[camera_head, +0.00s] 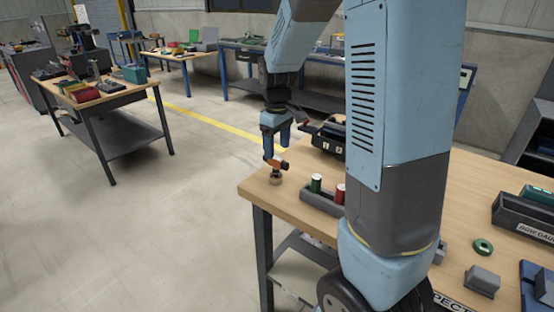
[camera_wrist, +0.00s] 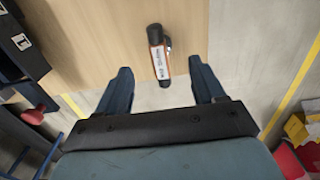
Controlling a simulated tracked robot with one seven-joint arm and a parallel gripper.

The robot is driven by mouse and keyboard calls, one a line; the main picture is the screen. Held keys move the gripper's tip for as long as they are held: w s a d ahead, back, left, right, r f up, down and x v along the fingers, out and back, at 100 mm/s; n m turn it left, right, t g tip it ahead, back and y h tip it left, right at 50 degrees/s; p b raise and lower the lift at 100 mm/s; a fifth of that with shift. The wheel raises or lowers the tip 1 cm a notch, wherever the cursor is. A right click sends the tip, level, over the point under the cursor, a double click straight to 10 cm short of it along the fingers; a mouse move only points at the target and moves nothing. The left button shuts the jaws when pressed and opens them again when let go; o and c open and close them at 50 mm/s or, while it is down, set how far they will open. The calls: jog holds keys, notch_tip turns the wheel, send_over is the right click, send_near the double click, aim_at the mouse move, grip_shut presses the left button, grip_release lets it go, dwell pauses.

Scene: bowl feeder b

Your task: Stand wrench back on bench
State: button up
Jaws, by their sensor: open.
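The wrench (camera_head: 277,165) is a small orange and black tool at the near left corner of the wooden bench (camera_head: 262,190). In the wrist view the wrench (camera_wrist: 157,52) is a dark bar with an orange edge and a white label. My gripper (camera_head: 275,147) points down just above the wrench, fingers apart. In the wrist view my gripper (camera_wrist: 160,68) has one finger on each side of the wrench, with gaps. I cannot tell whether anything touches it.
A grey holder (camera_head: 318,197) with a green and a red cylinder stands right of the wrench. A dark case (camera_head: 328,136) lies behind it. The bench edge is close on the left, with open floor (camera_head: 190,220) beyond. My arm hides the bench's middle.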

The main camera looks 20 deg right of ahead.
notch_tip(320, 180, up, 3)
jog(key=shift+r, duration=0.1)
jog(key=shift+s+r, duration=0.2)
jog(key=shift+r, duration=0.3)
jog(key=s+r+m+t, duration=0.2)
jog(key=s+r, duration=0.3)
jog(key=s, duration=0.6)
jog(key=s+r+m+t, duration=0.3)
jog(key=s+r, duration=0.3)
jog(key=s, duration=0.5)
jog(key=shift+s+m+t, duration=0.15)
jog(key=shift+m+t, duration=0.15)
jog(key=shift+m, duration=0.6)
jog(key=shift+r, duration=0.1)
jog(key=shift+c, duration=0.5)
